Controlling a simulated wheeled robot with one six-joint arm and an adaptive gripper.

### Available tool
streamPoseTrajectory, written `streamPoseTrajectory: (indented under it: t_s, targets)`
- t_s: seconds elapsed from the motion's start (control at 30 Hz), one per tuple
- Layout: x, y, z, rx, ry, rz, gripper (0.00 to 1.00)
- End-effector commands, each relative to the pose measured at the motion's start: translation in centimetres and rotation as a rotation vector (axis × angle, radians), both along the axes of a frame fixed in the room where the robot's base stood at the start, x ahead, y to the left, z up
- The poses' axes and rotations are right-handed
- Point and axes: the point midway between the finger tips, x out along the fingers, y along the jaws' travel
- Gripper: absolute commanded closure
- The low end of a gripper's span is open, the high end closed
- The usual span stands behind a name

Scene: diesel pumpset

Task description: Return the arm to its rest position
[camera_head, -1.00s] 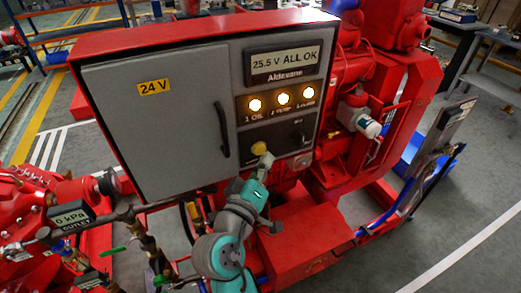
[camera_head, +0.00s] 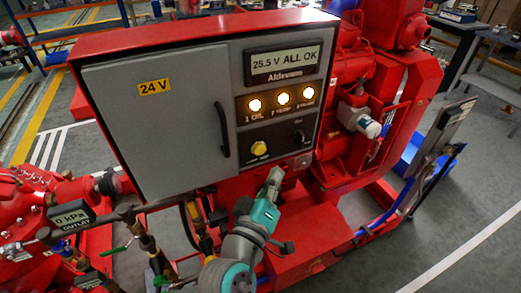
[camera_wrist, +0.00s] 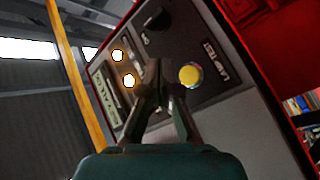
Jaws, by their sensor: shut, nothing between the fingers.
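My gripper (camera_head: 273,177) is in front of the red pumpset, just below the lower edge of the control box (camera_head: 151,115). It is apart from the panel and empty. In the wrist view my gripper (camera_wrist: 152,66) shows with its fingertips together, pointing towards the panel face. My teal and grey arm rises from the bottom of the head view. The yellow button (camera_head: 259,148) on the panel is now uncovered; it also shows in the wrist view (camera_wrist: 190,76), to the right of the fingers.
The display (camera_head: 284,61) reads 25.5 V ALL OK, above several lit lamps. A red engine (camera_head: 362,75) is to the right. Open grey floor lies at the far right.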

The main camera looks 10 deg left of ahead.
Motion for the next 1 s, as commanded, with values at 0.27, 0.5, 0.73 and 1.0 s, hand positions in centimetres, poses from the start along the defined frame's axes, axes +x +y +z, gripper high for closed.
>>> streamPoseTrajectory:
  t_s: [0.27, 0.5, 0.73, 1.0]
  targets:
    - [0.0, 0.0, 0.0, 0.0, 0.0, 0.0, 1.0]
    - [0.0, 0.0, 0.0, 0.0, 0.0, 0.0, 1.0]
    - [0.0, -0.8, -1.4, -0.009, 0.015, 0.014, 1.0]
    - [-2.0, -5.4, -9.7, -0.016, 0.106, 0.129, 1.0]
